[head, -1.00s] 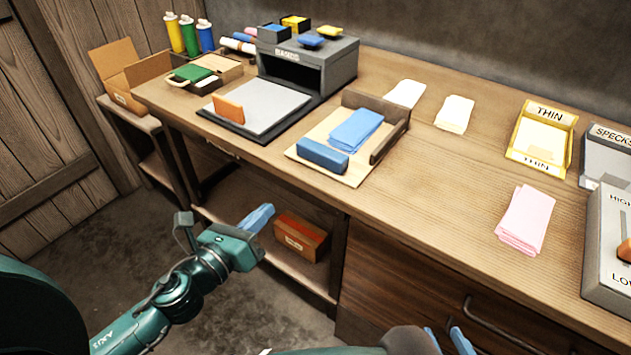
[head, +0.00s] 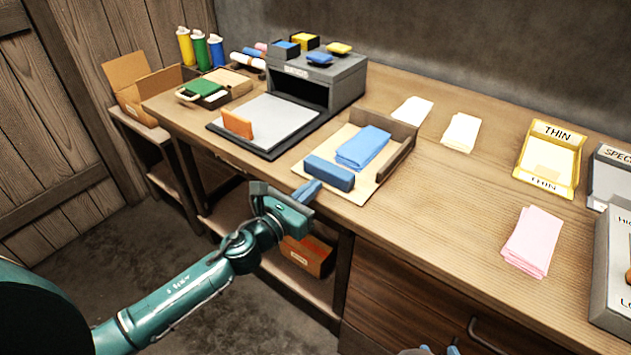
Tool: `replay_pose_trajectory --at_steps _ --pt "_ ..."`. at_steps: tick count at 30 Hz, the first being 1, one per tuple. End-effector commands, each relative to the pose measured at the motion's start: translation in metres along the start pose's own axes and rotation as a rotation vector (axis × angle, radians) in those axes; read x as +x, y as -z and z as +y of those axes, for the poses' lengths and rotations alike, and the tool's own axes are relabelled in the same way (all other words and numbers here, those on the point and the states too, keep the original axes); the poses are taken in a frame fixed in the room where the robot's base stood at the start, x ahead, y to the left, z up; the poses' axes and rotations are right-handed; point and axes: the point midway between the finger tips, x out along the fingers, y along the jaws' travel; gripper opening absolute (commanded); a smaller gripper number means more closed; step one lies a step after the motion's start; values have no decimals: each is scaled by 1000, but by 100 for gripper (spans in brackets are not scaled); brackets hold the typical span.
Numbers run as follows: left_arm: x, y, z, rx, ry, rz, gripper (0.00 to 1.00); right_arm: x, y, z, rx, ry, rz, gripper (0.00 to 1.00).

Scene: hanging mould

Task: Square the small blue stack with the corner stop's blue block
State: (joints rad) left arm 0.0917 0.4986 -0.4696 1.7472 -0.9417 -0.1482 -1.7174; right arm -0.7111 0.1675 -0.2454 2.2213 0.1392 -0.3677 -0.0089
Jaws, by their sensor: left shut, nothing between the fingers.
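The small blue stack (head: 363,147) of folded cloth lies on a pale board (head: 371,186), at a slight angle to the board. The brown corner stop (head: 397,158) stands along the board's back and right sides. The blue block (head: 329,174) sits at the board's front left, close to the stack; I cannot tell whether they touch. My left gripper (head: 313,188) is shut and empty by the bench's front edge, just in front of the block's left end in the picture. My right gripper (head: 440,350) shows only its fingertips at the bottom edge, apart with nothing visible between them.
A grey press-like box (head: 335,83) and a pad with an orange block (head: 237,123) stand left of the board. Pale cloths (head: 461,131), a pink stack (head: 532,240) and a yellow THIN tray (head: 548,158) lie to the right. The bench between is clear.

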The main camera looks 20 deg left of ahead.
Motion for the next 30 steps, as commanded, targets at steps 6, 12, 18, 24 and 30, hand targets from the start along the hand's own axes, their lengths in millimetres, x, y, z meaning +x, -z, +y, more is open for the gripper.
replay_pose_trajectory --at_steps 6,12,18,24,30 --pt "18 0 0 -1 0 0 0 1 1 0 1 1 -1 36" --pt "20 1 0 -1 0 1 0 1 1 0 1 0 -2 36" --pt "22 0 0 -1 0 0 0 1 0 0 1 0 -3 36" --pt "47 0 0 0 -1 -2 0 0 -2 0 0 -2 -1 36" --pt "55 0 0 -1 0 0 0 0 0 1 -1 -3 4 36"
